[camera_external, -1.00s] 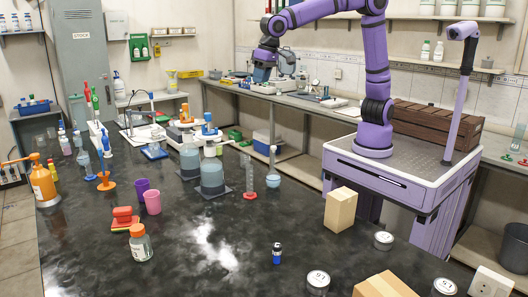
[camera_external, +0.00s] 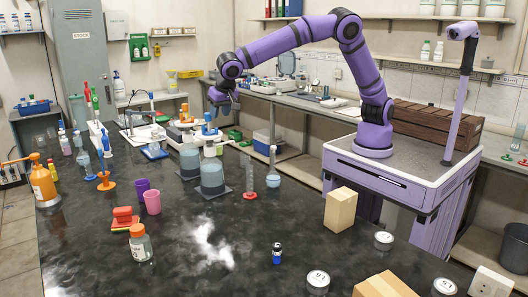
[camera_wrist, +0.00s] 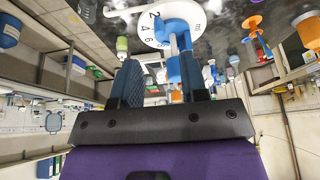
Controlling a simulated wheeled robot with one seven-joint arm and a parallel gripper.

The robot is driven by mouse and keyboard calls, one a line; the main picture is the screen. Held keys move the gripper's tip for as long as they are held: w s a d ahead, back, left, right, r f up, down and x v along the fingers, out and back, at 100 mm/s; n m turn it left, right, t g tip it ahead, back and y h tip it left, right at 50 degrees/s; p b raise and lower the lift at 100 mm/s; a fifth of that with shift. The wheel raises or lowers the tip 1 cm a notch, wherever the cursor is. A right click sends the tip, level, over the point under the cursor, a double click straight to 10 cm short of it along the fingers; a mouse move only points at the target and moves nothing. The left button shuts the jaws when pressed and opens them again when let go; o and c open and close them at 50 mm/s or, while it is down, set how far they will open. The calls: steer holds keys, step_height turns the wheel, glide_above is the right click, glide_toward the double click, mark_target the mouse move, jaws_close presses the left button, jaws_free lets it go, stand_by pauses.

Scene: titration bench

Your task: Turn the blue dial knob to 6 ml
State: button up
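The white dial face (camera_wrist: 150,33) shows in the wrist view, with the numbers 2, 4 and 6 readable along its left side. In the external view a blue-topped dispenser (camera_external: 209,129) stands on a bottle at the back of the black bench. My gripper (camera_external: 220,102) is just above it, slightly right. In the wrist view my gripper (camera_wrist: 160,65) has its two blue-padded fingers apart. Whether they touch the knob cannot be told.
An orange-topped dispenser (camera_external: 184,114) stands close on the left. A red-based cylinder (camera_external: 249,180) and a round flask (camera_external: 273,170) stand to the right. A pink cup (camera_external: 152,202) is nearer the front left. The bench's middle is clear around a pale patch.

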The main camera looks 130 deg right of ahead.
steer(key=x, duration=0.7)
steer(key=shift+c, duration=0.2)
jaws_close()
